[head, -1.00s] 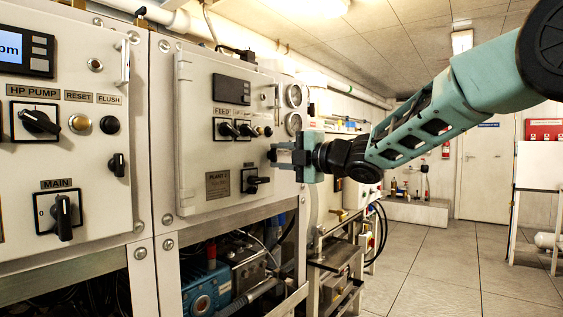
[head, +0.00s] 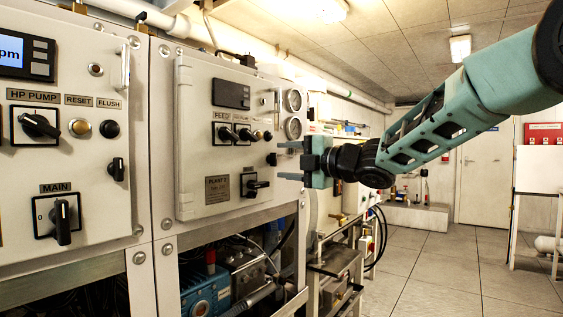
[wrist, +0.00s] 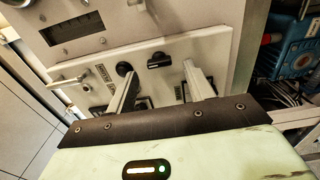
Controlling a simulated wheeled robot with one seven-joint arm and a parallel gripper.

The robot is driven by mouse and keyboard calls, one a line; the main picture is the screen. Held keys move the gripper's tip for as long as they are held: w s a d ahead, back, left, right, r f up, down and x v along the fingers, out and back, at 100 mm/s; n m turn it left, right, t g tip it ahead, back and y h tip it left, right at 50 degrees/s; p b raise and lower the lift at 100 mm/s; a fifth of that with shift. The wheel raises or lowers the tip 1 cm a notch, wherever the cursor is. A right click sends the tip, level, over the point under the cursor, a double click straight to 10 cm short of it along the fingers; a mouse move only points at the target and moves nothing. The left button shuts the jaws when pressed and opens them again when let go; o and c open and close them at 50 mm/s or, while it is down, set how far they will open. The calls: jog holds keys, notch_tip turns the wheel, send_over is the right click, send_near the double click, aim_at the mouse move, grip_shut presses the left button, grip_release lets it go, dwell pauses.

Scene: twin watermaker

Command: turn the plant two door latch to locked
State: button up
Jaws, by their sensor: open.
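The plant two door (head: 200,150) is a pale panel left of my gripper in the head view, and it looks closed. Its latch (head: 271,159) is a small black knob near the door's right edge. In the wrist view the latch (wrist: 160,61) shows as a short black bar, ahead of the gap between my fingers. My gripper (head: 281,160) is open and faces the panel, with one finger above latch height and one below. It also shows in the wrist view (wrist: 162,88). The fingers look apart from the latch; the exact distance is unclear.
A black rotary switch (head: 257,184) sits low on the door, and a metal handle (head: 278,99) is above the latch. Pressure gauges (head: 293,100) stand just right of it. Pumps (head: 207,291) fill the frame below. The floor (head: 440,265) at right is clear.

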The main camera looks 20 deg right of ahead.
jog(key=v, duration=1.5)
jog(key=shift+s, duration=0.15)
jog(key=s+a+f+m+g+h, duration=0.1)
jog(key=a+f+m+g+h, duration=0.1)
jog(key=a+f+m+h, duration=0.5)
jog(key=s+a+f+m+g, duration=0.2)
jog(key=a+f+m, duration=0.35)
jog(key=f, duration=0.55)
jog(key=s+a+f+m+g+h, duration=0.1)
jog(key=s+a+f+m+g, duration=0.2)
jog(key=s+f, duration=0.5)
jog(key=s+f+m+g+h, duration=0.1)
jog(key=s+f+g, duration=0.25)
jog(key=s, duration=0.55)
jog(key=s+f+m+g+h, duration=0.15)
jog(key=s+g, duration=0.25)
jog(key=s, duration=0.5)
notch_tip(320, 180, up, 14)
jog(key=w+p, duration=0.1)
jog(key=p, duration=1.3)
jog(key=shift+a+p, duration=0.35)
jog(key=shift+a, duration=0.1)
